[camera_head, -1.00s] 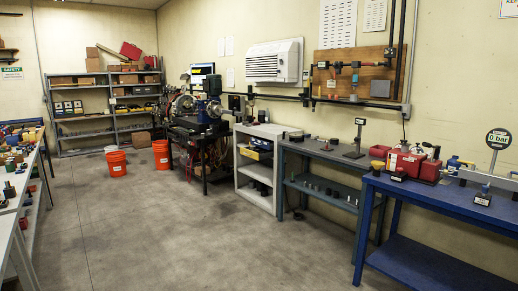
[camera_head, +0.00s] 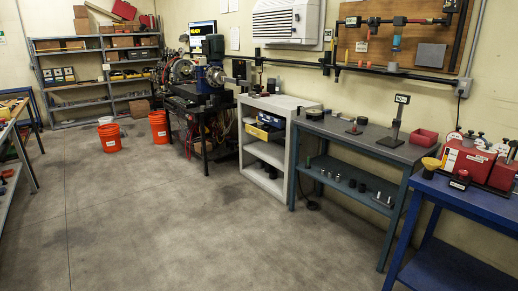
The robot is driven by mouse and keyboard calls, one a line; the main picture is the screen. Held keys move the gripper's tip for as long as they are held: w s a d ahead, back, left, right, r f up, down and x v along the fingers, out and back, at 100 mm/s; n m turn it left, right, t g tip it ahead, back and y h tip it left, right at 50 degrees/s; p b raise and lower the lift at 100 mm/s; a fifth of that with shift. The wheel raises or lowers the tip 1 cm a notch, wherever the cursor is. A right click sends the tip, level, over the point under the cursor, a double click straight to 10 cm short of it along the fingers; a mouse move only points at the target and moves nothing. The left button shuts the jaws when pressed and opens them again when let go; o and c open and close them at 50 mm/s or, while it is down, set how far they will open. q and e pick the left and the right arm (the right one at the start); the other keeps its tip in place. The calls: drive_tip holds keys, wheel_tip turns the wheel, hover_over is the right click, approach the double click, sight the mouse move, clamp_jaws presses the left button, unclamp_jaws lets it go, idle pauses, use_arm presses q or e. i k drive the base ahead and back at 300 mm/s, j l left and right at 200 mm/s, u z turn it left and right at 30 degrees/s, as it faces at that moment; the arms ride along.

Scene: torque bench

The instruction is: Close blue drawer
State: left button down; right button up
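Neither of my grippers is in view.
A grey-blue bench (camera_head: 345,136) stands right of the shelf unit, and a blue bench (camera_head: 470,205) is nearer at right. Orange buckets (camera_head: 109,137) stand at the back left. The concrete floor (camera_head: 190,230) in the middle is clear.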

sight(277, 121)
drive_tip(key=i, duration=3)
drive_tip(key=i+z, duration=0.2)
drive_tip(key=i, duration=0.35)
drive_tip(key=i+j+z, duration=0.15)
drive_tip(key=i, duration=0.35)
drive_tip(key=i+j+z, duration=0.2)
drive_tip(key=i, duration=0.3)
drive_tip(key=i+j+z, duration=0.45)
drive_tip(key=i+j, duration=0.15)
drive_tip(key=i, duration=0.15)
